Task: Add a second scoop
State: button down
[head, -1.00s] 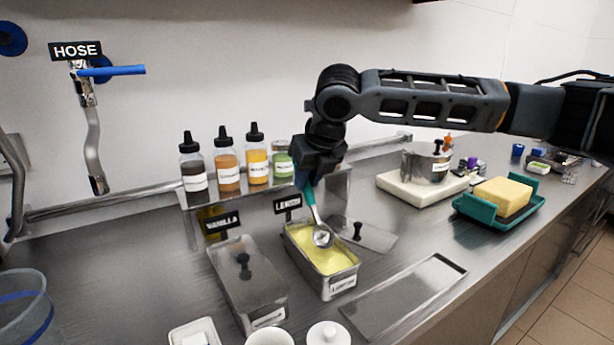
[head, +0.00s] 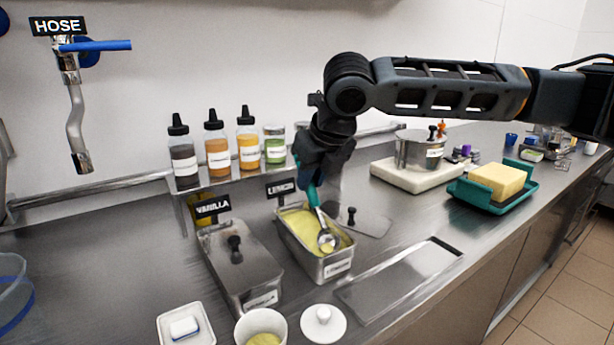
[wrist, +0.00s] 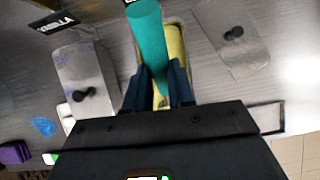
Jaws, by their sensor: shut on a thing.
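My gripper (head: 312,178) is shut on the teal handle of a metal scoop (head: 327,239). The handle (wrist: 147,35) also shows between the fingers in the wrist view. The scoop's head is down at the yellow lemon ice cream (head: 297,222) in the open lemon pan (head: 330,268), near its right end; I cannot tell how deep it sits or whether it holds anything. A white cup (head: 275,323) at the front edge of the view has yellow ice cream (head: 263,340) in it. A round white lid (head: 323,322) with a knob lies beside the cup.
The lidded vanilla pan (head: 240,268) stands left of the lemon pan. A loose metal lid (head: 362,222) lies behind right. A white dish (head: 186,326) is at front left. Bottles (head: 216,145) line the back shelf. An empty recessed tray (head: 400,285) lies to the right.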

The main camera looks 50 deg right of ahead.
jog(key=shift+s+a+r, duration=0.1)
jog(key=shift+s, duration=0.1)
jog(key=shift+w+p, duration=0.15)
jog(key=shift+p, duration=0.4)
jog(key=shift+w+d+r+g+y+p, duration=0.1)
jog(key=shift+w+d+g+y+p, duration=0.2)
jog(key=shift+w+g+p, duration=0.95)
jog(key=shift+w+d+r+g+y+p, duration=0.15)
jog(key=shift+w+d+y+p, duration=0.15)
jog(key=shift+p, duration=1.9)
jog(key=shift+w+d+r+g+y+p, duration=0.1)
jog(key=shift+w+d+g+y+p, duration=0.15)
jog(key=shift+w+g+p, duration=1)
jog(key=shift+w+d+g+y+p, duration=0.2)
jog(key=shift+w+d+g+y, duration=0.15)
jog(key=shift+w+g, duration=0.3)
jog(key=shift+w+d+g+y+p, duration=0.2)
jog(key=shift+w+d+g+y, duration=0.15)
jog(key=shift+g, duration=0.35)
jog(key=shift+w+a, duration=0.1)
